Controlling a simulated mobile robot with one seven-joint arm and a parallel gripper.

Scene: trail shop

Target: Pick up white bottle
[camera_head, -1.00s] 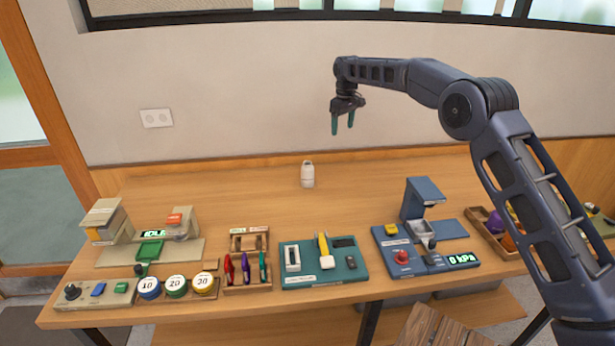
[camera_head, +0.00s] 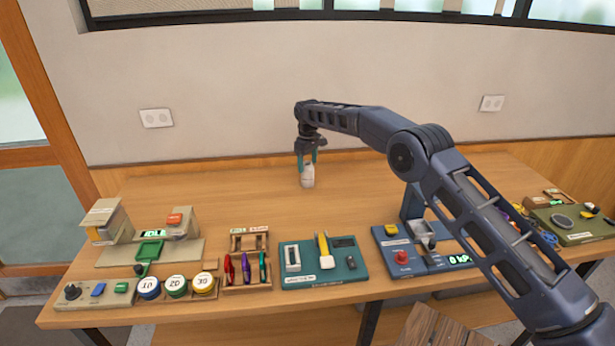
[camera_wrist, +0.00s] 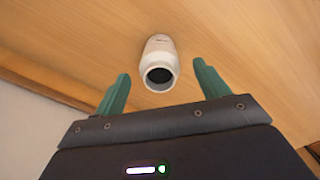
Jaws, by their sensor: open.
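The white bottle (camera_head: 307,178) stands upright on the wooden table (camera_head: 230,190), behind the row of devices. My gripper (camera_head: 307,166) is open and points down at the top of the bottle, with its green fingers near the bottle's upper part in the head view. In the wrist view the bottle (camera_wrist: 160,62) shows its round dark opening, just beyond and between the two green fingertips of my gripper (camera_wrist: 160,76). The fingers do not appear to touch it.
Along the front edge stand a beige device (camera_head: 150,250), a rack of coloured tools (camera_head: 246,262), a teal board (camera_head: 345,262) and a blue machine (camera_head: 420,252). My arm passes over the table's right side. The table around the bottle is clear. A wall is behind.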

